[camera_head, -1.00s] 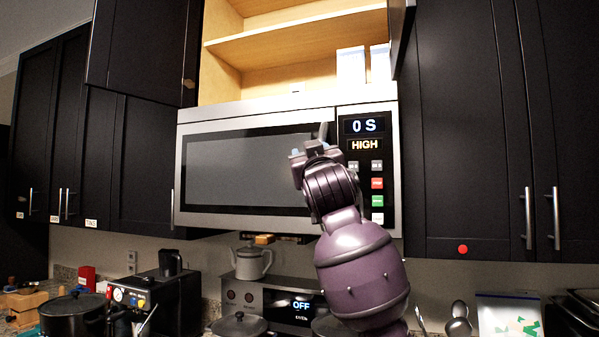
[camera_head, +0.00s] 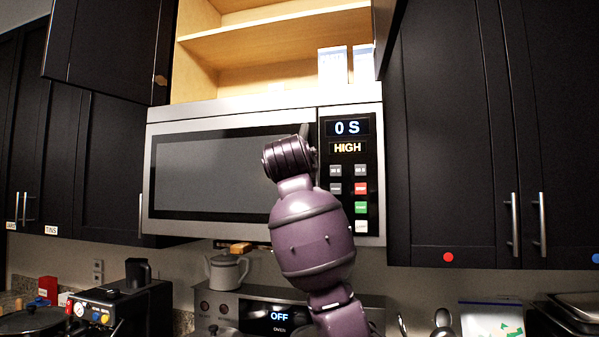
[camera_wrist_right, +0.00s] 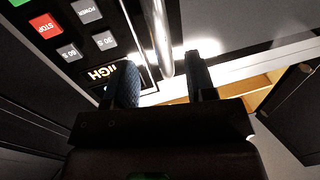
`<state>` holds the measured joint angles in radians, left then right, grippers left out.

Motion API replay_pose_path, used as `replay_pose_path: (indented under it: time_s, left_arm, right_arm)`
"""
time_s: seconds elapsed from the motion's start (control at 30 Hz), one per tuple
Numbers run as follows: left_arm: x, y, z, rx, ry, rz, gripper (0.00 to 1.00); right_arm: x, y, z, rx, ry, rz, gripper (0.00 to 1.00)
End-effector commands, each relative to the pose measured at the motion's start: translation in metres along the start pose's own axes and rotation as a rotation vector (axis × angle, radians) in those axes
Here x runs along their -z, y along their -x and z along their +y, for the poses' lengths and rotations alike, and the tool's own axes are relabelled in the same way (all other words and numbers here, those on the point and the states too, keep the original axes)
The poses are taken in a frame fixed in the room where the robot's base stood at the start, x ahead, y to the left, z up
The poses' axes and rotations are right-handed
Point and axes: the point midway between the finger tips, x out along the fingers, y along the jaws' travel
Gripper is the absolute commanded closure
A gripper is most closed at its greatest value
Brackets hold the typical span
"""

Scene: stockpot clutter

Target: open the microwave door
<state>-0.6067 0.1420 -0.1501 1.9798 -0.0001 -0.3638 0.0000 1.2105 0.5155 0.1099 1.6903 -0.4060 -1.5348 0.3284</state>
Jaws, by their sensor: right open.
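The microwave (camera_head: 160,130) is mounted below an open shelf, and its dark-windowed door (camera_head: 215,170) is closed. Its control panel (camera_head: 349,226) on the right reads "0 S" and "HIGH". The upright metal door handle (camera_wrist_right: 158,35) shows in the right wrist view, with its end between my right gripper's fingers in the picture. My right gripper (camera_wrist_right: 160,72) is open, with one finger on each side of the handle; I cannot tell whether either touches it. In the head view my wrist hides the gripper and most of the handle. My left gripper is not in view.
Dark cabinets flank the microwave; the right one (camera_head: 447,130) has a red dot. An open cabinet door (camera_head: 385,40) hangs above right. The wooden shelf (camera_head: 270,42) holds white boxes (camera_head: 333,66). Below are a kettle (camera_head: 226,271), a coffee machine (camera_head: 130,305) and an oven (camera_head: 255,312).

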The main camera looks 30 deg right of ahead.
Motion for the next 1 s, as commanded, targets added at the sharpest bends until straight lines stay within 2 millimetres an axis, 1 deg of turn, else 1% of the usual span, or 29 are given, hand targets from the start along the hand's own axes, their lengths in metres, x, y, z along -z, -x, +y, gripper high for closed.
replay_pose_path:
  time_s: [0.03, 0.13, 0.3, 0.5, 0.7, 0.97, 1.0]
  left_arm:
    - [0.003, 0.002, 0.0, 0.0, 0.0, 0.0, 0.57]
    - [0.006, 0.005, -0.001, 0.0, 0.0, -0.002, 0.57]
    - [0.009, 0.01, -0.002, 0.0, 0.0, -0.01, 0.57]
    - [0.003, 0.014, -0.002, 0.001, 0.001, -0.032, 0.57]
    - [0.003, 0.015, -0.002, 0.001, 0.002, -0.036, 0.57]
    - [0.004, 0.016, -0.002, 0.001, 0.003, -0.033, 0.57]
    - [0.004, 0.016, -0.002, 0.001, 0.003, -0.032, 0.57]
  right_arm:
    - [0.001, -0.009, 0.001, -0.002, 0.002, -0.002, 0.49]
    - [0.002, -0.026, 0.001, -0.002, 0.002, -0.003, 0.49]
    - [0.002, -0.055, 0.0, -0.001, 0.002, -0.001, 0.49]
    - [0.001, -0.079, 0.0, 0.0, 0.002, -0.001, 0.49]
    - [0.001, -0.089, 0.0, 0.001, 0.001, 0.001, 0.49]
    - [0.0, -0.089, 0.0, 0.001, 0.001, 0.001, 0.49]
    - [0.0, -0.089, 0.0, 0.001, 0.001, 0.001, 0.54]
